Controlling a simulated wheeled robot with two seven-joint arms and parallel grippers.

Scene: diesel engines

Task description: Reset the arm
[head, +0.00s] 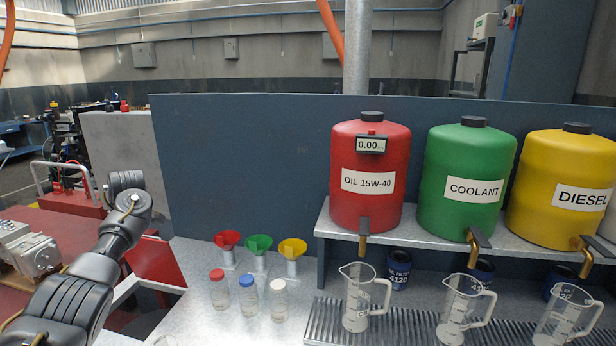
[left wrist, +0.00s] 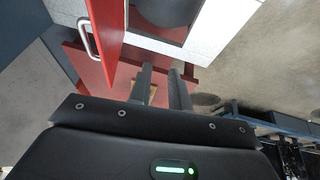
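My left arm (head: 93,270) comes in from the lower left of the head view and reaches up, with its wrist end (head: 125,182) above the red surface. The gripper fingers cannot be made out there. In the left wrist view, my left gripper (left wrist: 162,76) shows two dark parallel fingers with a gap between them. Nothing is visibly held, and red and grey surfaces lie beyond the fingertips. My right gripper and right arm are not in the frames.
Red (head: 371,175), green (head: 467,180) and yellow (head: 562,190) tanks stand on a shelf. Clear jugs (head: 357,300) stand below. Funnels (head: 258,246) and capped bottles (head: 248,298) stand on the grey counter. A dark panel (head: 240,170) rises behind. Grey metal parts (head: 30,252) lie left of my arm.

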